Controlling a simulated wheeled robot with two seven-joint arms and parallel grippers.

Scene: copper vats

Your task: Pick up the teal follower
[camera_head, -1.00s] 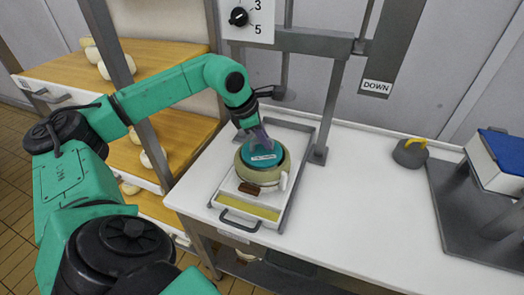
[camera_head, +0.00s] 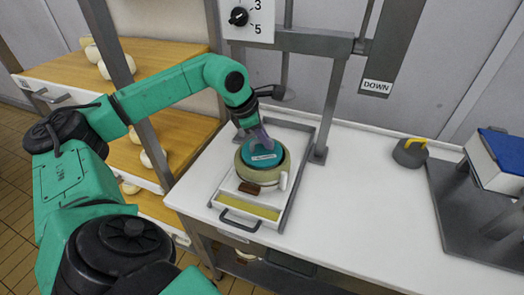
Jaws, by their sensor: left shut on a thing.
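The teal follower (camera_head: 264,156) is a round teal disc with a white label on top. It sits in the top of a cream round mould (camera_head: 247,176), which stands on a white tray with a dark handle. My left gripper (camera_head: 262,143) comes down from above and is shut on the follower at its back edge. The fingers partly hide that edge. I cannot tell whether the follower is lifted at all from the mould. My right gripper is not in view.
The tray (camera_head: 285,208) stands on a white table (camera_head: 370,200) under a grey press frame (camera_head: 320,154) marked DOWN. A grey thing with a yellow handle (camera_head: 410,152) and a blue-topped box (camera_head: 500,150) are at right. Wooden shelves (camera_head: 160,65) with pale round pieces stand at left.

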